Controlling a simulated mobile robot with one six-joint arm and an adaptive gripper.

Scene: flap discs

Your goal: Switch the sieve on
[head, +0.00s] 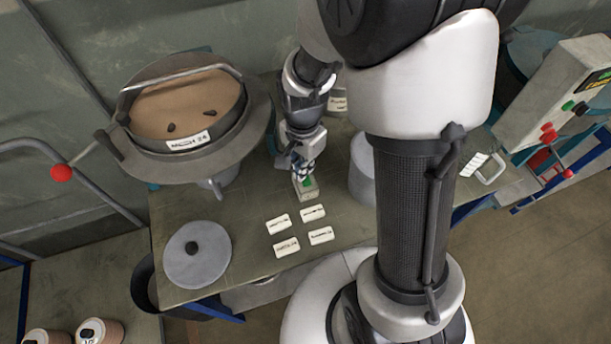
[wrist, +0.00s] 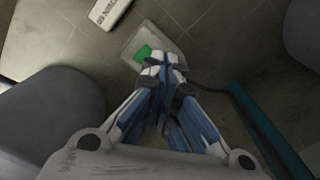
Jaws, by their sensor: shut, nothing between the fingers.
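The sieve (head: 190,112) is a round metal pan at the back left of the table, holding brown grit with dark bits in it. It has a bar handle and a white label on its front. A small pale switch box (head: 308,190) with a green button (wrist: 143,53) lies on the table to the right of the sieve. My gripper (head: 304,174) is shut and empty, pointing down at the box. In the wrist view the fingertips (wrist: 165,62) are right beside the green button and cover part of the box. I cannot tell whether they touch it.
Several white label cards (head: 287,247) lie in front of the box. A grey cylinder (head: 361,170) stands to the right of my gripper. A control panel (head: 560,100) is at the far right.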

